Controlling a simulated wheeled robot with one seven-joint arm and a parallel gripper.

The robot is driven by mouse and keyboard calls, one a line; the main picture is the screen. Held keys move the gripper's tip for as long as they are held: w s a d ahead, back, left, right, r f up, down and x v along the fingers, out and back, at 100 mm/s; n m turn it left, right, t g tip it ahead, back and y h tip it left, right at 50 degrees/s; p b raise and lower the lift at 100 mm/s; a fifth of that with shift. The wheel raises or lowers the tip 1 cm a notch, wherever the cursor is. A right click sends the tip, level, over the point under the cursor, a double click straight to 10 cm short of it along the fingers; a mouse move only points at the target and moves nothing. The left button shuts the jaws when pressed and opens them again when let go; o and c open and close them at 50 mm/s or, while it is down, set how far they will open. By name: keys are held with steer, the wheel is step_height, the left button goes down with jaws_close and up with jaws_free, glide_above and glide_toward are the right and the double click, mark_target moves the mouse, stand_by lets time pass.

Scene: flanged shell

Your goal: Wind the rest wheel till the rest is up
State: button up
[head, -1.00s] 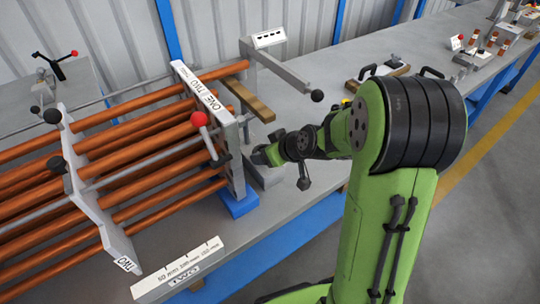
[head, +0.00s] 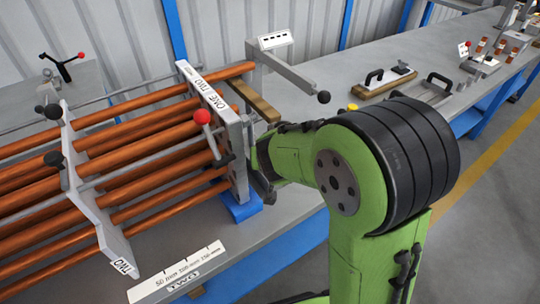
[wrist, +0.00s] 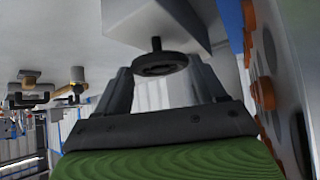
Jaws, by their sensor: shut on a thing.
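In the wrist view a small dark round wheel (wrist: 160,64) sits on a short stem under a pale grey block (wrist: 160,20). My gripper (wrist: 162,75) has its two dark fingers on either side of this wheel and is shut on it. In the head view my gripper (head: 262,178) is low beside the right end plate (head: 215,110) of the copper tube bundle. The wheel is hidden there behind my gripper and arm. I cannot tell from these views how high the rest stands.
Copper tubes (head: 150,148) run left from the end plate, with a red-knobbed lever (head: 203,118) in front. A black-knobbed bar (head: 300,78) and a wooden bar (head: 253,100) jut out above my gripper. A marked scale strip (head: 178,273) lies at the bench front.

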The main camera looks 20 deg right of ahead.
stand_by(0.3)
steer(key=o, duration=1)
steer(key=shift+o, duration=0.2)
steer(key=shift+d, duration=0.1)
